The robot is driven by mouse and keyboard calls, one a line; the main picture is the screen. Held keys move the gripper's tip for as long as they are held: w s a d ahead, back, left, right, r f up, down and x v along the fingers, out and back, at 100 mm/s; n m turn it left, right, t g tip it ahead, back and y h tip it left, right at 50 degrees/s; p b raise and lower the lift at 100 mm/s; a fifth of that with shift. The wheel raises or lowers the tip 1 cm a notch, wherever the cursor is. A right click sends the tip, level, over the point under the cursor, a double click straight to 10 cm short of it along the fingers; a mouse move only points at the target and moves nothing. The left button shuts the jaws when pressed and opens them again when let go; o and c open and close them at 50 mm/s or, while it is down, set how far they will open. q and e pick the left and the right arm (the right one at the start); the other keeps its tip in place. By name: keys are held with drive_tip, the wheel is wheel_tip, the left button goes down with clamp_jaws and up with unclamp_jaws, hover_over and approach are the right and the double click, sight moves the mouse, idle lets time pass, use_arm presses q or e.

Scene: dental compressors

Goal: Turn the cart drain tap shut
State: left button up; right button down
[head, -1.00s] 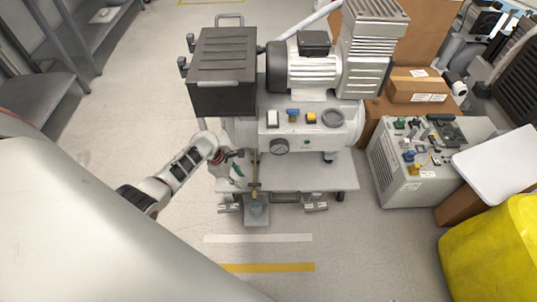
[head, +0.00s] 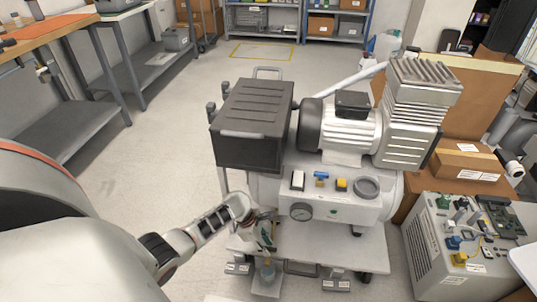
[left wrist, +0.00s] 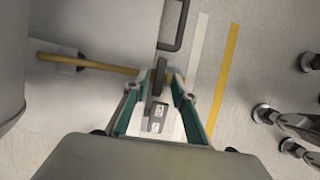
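The cart (head: 367,249) is a pale platform on casters that carries the compressor and its white tank (head: 383,193). A brass drain pipe (left wrist: 90,64) comes in from the left of the left wrist view. It ends at the drain tap (left wrist: 159,76), whose short dark lever lies between my fingertips. My left gripper (left wrist: 157,84) has teal fingers, one on each side of the tap, with gaps beside the lever; it looks open. In the head view my left gripper (head: 263,236) is at the cart's front left and mostly hides the tap. My right gripper is not in view.
A black box (head: 252,124) rises above the arm. A grey unit (head: 455,243) and cardboard boxes (head: 467,162) crowd the right. The floor (head: 140,165) left of the cart is clear.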

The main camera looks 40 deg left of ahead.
use_arm(q)
drive_tip(key=shift+w+r, duration=0.1)
clamp_jaws()
